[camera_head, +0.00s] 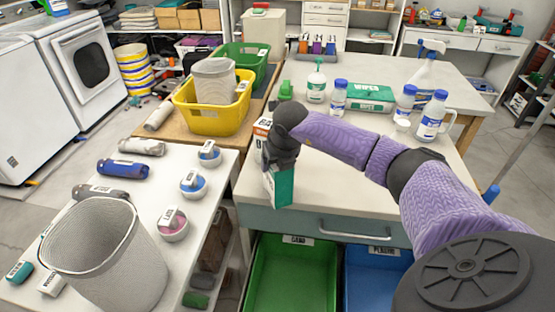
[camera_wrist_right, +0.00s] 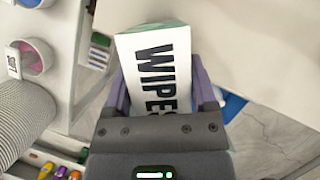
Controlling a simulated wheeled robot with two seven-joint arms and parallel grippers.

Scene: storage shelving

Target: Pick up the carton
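A white and green carton (camera_head: 281,188) is held in my right gripper (camera_head: 276,162), in front of the table's near edge. It hangs a little tilted below the gripper. In the right wrist view the carton (camera_wrist_right: 155,65) shows a white face reading "WIPES", with a purple finger of my right gripper (camera_wrist_right: 158,88) on each side of it. The fingers look closed against its sides; the contact is partly hidden. Another green and white WIPES carton (camera_head: 370,98) lies farther back on the table. My left gripper is not in view.
A yellow bin (camera_head: 213,119) and a green bin (camera_head: 240,57) stand on the left of the table. Spray and pump bottles (camera_head: 432,117) stand at right. Below are a green drawer bin (camera_head: 290,273) and a blue one (camera_head: 377,275). A mesh basket (camera_head: 105,255) stands lower left.

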